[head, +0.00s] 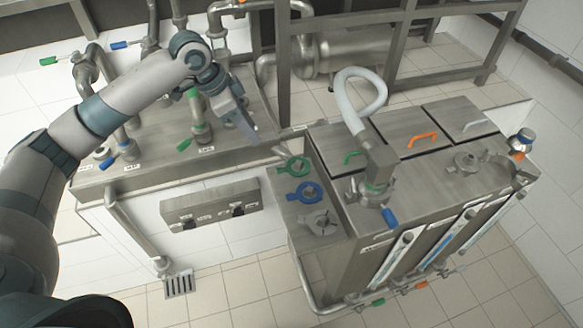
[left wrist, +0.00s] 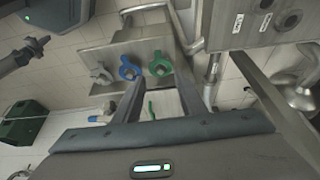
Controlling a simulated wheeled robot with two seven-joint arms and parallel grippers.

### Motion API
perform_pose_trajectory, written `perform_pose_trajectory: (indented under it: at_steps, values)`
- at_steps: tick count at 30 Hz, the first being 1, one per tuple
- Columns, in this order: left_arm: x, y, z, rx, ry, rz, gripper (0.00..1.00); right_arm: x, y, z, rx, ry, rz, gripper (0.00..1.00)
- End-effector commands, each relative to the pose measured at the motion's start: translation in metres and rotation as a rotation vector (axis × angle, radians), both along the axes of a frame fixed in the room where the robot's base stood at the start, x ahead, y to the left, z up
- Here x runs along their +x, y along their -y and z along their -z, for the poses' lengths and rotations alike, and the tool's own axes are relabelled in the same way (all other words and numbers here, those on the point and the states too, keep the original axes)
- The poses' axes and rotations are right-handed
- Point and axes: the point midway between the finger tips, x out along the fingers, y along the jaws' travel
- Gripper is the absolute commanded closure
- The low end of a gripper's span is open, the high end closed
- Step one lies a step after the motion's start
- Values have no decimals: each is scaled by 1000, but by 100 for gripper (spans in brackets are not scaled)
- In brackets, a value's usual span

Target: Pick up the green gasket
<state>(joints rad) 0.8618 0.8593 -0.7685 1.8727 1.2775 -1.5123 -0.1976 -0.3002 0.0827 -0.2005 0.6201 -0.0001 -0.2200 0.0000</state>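The green gasket (head: 295,165) is a ring with a tab. It lies on a small steel shelf (head: 286,216) beside the tank, behind a blue gasket (head: 306,192) and a grey one (head: 320,222). My left gripper (head: 252,133) is up and to the left of the green gasket, apart from it. In the left wrist view the green gasket (left wrist: 160,66) shows between the fingers (left wrist: 162,85), beyond their tips. The fingers are spread and nothing is between them. My right gripper is not seen.
The steel tank (head: 345,250) with lids and a white hose (head: 345,100) stands right of the shelf. A steel counter (head: 160,165) with pipes and valves (head: 200,135) lies left. Open tiled floor (head: 235,275) is in front.

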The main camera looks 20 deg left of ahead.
Motion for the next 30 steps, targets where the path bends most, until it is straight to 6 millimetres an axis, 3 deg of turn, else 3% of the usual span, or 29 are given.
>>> perform_pose_trajectory:
  at_steps: [14, 30]
  values:
    - [2, 4, 11, -1, -1, -1, 62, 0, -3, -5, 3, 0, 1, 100]
    - [20, 34, 93, 0, -4, -1, 62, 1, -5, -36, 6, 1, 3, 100]
